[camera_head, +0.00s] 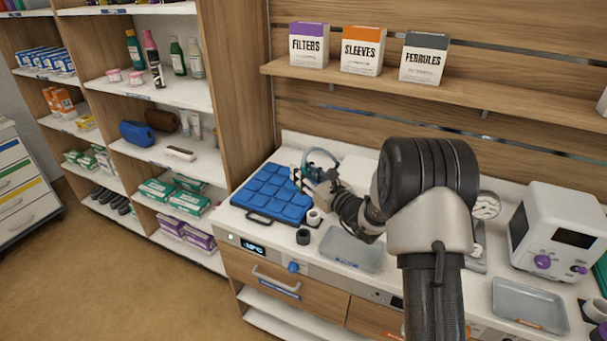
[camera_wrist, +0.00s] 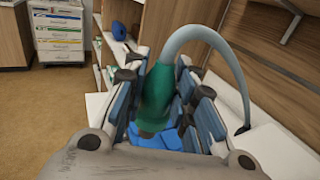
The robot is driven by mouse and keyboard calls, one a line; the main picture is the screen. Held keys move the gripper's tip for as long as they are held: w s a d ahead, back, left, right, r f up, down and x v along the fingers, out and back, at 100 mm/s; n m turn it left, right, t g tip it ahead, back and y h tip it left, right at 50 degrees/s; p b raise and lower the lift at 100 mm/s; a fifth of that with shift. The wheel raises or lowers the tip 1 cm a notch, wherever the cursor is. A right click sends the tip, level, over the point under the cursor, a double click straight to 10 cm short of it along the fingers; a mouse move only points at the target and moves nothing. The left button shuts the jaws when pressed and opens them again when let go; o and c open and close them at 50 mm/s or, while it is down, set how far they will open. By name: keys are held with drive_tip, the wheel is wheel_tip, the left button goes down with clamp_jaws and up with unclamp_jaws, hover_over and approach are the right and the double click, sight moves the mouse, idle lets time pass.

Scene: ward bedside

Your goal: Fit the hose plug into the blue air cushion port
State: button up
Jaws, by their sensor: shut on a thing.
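The blue air cushion (camera_head: 262,203), a quilted pad of square cells, lies on the left end of the counter in the head view. My gripper (camera_head: 306,180) is over its right part. In the wrist view my gripper (camera_wrist: 166,95) is shut on the green hose plug (camera_wrist: 157,98), which sits between the fingers. A pale blue-grey hose (camera_wrist: 226,62) arches from the plug to the right and down to a white surface; its loop also shows in the head view (camera_head: 322,152). Part of the blue cushion (camera_wrist: 168,139) shows below the plug. I cannot make out the port.
A small white cup-like piece (camera_head: 314,217) and a dark ring (camera_head: 303,237) stand beside the cushion's right edge. A clear tray (camera_head: 352,250) lies to their right. Shelves with goods (camera_head: 165,95) rise at the left. A wall shelf (camera_head: 400,85) with three boxes is behind.

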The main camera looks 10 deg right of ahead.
drive_tip(key=shift+f+b, duration=5.6)
drive_tip(key=shift+f, duration=0.9)
drive_tip(key=w+d+b, duration=0.2)
drive_tip(key=w+d, duration=0.3)
drive_tip(key=w, duration=0.2)
drive_tip(key=shift+w, duration=0.4)
drive_tip(key=shift+f, duration=0.15)
drive_tip(key=shift+f+b, duration=0.65)
drive_tip(key=shift+f, duration=0.3)
drive_tip(key=shift+f, duration=2)
drive_tip(key=o, duration=1.1)
